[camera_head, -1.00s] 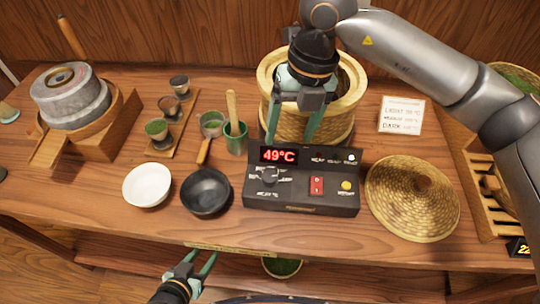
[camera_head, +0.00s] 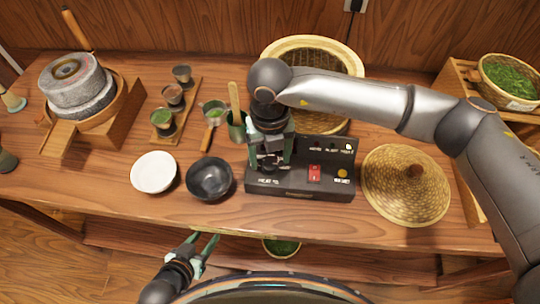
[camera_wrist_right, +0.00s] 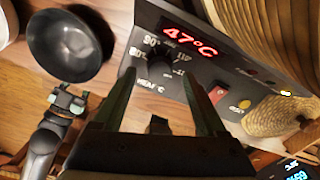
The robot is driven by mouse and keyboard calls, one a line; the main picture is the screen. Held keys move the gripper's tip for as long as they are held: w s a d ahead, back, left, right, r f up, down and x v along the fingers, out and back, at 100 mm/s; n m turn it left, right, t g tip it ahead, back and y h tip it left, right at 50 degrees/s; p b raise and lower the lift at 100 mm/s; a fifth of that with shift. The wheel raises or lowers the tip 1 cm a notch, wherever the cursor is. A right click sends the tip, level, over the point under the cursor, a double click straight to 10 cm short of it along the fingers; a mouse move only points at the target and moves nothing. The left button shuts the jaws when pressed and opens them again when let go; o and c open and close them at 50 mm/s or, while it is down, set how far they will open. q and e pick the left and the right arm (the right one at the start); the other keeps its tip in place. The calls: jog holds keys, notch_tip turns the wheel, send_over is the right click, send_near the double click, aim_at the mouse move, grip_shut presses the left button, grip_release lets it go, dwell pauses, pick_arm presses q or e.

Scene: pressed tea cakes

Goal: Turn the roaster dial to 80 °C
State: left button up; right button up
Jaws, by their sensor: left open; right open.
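The black roaster control box (camera_head: 320,188) stands on the table in front of the woven basket roaster. Its heat dial, a dark knob (camera_wrist_right: 158,127) with temperature marks around it, shows between my right fingers in the right wrist view. I cannot tell whether the fingers touch it. The red display (camera_wrist_right: 190,38) reads 47°C. My right gripper (camera_head: 272,160) is open, pointing down over the dial and hiding it and the display in the head view. Its fingers also show in the right wrist view (camera_wrist_right: 160,85). My left gripper (camera_head: 206,245) is open and empty in front of the table edge.
A red switch (camera_head: 314,172) and a yellow button (camera_head: 342,173) sit right of the dial. A black bowl (camera_head: 210,180) and white bowl (camera_head: 154,173) stand left of the box. A woven lid (camera_head: 395,195) lies to its right; the basket (camera_head: 345,58) stands behind.

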jog(key=shift+f, duration=0.7)
grip_shut()
